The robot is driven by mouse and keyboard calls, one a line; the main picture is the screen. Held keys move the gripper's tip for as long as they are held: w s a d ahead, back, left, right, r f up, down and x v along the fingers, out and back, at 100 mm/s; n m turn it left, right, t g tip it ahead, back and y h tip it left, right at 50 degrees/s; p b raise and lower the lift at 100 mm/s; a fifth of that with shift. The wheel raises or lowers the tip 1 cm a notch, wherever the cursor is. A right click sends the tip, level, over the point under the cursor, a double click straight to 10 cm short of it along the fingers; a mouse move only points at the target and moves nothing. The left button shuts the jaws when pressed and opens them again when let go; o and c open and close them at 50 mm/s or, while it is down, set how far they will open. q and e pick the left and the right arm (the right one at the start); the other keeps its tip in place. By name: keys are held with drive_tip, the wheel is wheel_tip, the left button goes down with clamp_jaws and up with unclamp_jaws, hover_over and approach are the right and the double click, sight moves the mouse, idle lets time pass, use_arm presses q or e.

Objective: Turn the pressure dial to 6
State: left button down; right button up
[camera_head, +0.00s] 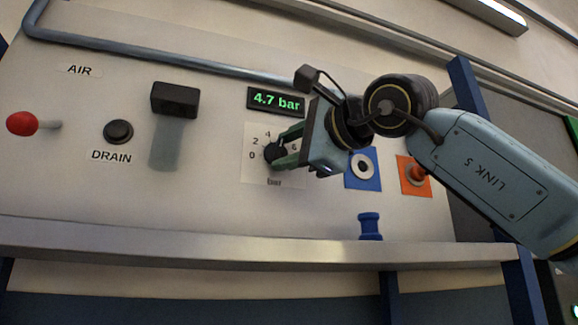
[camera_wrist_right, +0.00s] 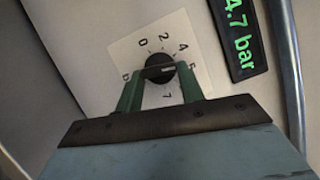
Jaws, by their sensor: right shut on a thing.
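The black pressure dial (camera_head: 275,152) sits on a white scale plate (camera_head: 256,172) marked 0, 2, 4 and 6 on the grey panel. My right gripper (camera_head: 283,153) reaches in from the right with its green fingers shut on the dial. In the right wrist view the dial (camera_wrist_right: 160,69) sits between the two fingertips (camera_wrist_right: 160,76), and its light pointer line shows on its face. The green display (camera_head: 276,101) above the dial reads 4.7 bar. It also shows in the wrist view (camera_wrist_right: 238,38). My left gripper is not in view.
Left of the dial are a black-topped filter bowl (camera_head: 174,100), a black drain knob (camera_head: 118,132) and a red-tipped lever (camera_head: 22,123). Right of it are a blue plate with a ring (camera_head: 363,167) and an orange plate (camera_head: 414,176). A metal ledge (camera_head: 200,240) runs below.

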drive_tip(key=m+t+b, duration=0.1)
drive_tip(key=m+b, duration=0.2)
drive_tip(key=f+m+t+b, duration=0.1)
drive_tip(key=m+b, duration=0.3)
drive_tip(key=shift+a+t, duration=0.2)
drive_tip(key=shift+t, duration=0.2)
drive_tip(key=m+t+b, duration=0.1)
drive_tip(key=m+b, duration=0.2)
drive_tip(key=shift+a+m+h, duration=0.1)
drive_tip(key=shift+m+h, duration=0.3)
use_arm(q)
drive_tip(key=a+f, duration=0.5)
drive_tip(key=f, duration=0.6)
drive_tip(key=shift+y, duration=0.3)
use_arm(e)
drive_tip(key=shift+m+t, duration=0.3)
drive_tip(key=shift+m, duration=0.1)
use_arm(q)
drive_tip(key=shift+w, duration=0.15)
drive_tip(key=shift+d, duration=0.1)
use_arm(e)
drive_tip(key=o, duration=1)
drive_tip(key=shift+s, duration=0.1)
use_arm(q)
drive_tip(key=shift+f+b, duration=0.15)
drive_tip(key=shift+b, duration=0.15)
use_arm(e)
drive_tip(key=shift+s, duration=0.1)
